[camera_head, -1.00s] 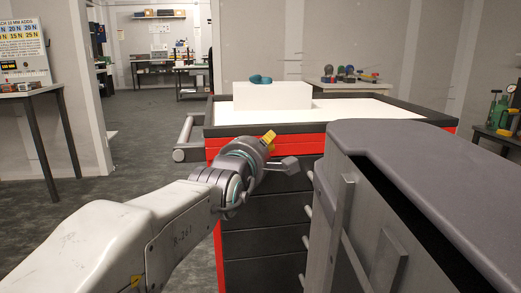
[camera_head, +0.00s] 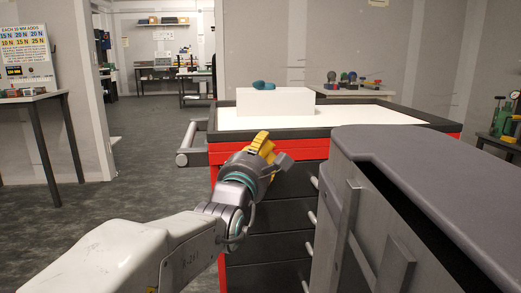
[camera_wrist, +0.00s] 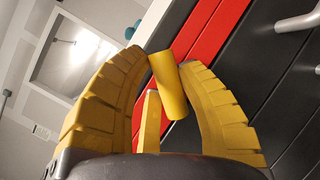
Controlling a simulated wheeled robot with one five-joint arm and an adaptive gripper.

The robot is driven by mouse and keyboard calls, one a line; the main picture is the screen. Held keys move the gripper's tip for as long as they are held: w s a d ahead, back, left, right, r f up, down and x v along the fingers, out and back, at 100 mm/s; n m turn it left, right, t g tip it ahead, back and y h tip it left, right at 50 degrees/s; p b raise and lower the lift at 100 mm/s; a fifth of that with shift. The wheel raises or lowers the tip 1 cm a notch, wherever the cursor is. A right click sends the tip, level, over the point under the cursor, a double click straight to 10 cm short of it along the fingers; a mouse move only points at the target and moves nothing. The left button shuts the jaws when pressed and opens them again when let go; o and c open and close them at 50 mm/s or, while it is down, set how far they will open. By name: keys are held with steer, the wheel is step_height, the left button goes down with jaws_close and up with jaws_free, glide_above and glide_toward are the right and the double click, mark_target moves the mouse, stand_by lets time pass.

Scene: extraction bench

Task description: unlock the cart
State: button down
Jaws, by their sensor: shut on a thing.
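The cart (camera_head: 285,218) stands ahead of me, with a red upper band, dark drawers and a dark-rimmed white top. My gripper (camera_head: 262,146) is in front of the cart's red band, near its left corner. In the wrist view my gripper (camera_wrist: 165,64) has its yellow fingers closed on a yellow cylinder (camera_wrist: 170,88). A narrow yellow bar (camera_wrist: 151,122) shows below the cylinder; whether they join is unclear. The cart's red and dark front lies behind the cylinder. Whether the cylinder is fixed to the cart cannot be told. The head view hides the cylinder.
The cart's push handle (camera_head: 190,142) sticks out at its left. A grey-topped cabinet (camera_head: 420,170) blocks the near right. The floor (camera_head: 130,180) at left is open.

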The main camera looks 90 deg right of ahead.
steer(key=shift+s+f, duration=0.1)
steer(key=shift+s, duration=0.05)
steer(key=c, duration=0.8)
jaws_free()
steer(key=shift+c, duration=0.2)
steer(key=shift+a, duration=0.1)
steer(key=shift+a, duration=0.25)
steer(key=v, duration=1.1)
steer(key=shift+a, duration=0.1)
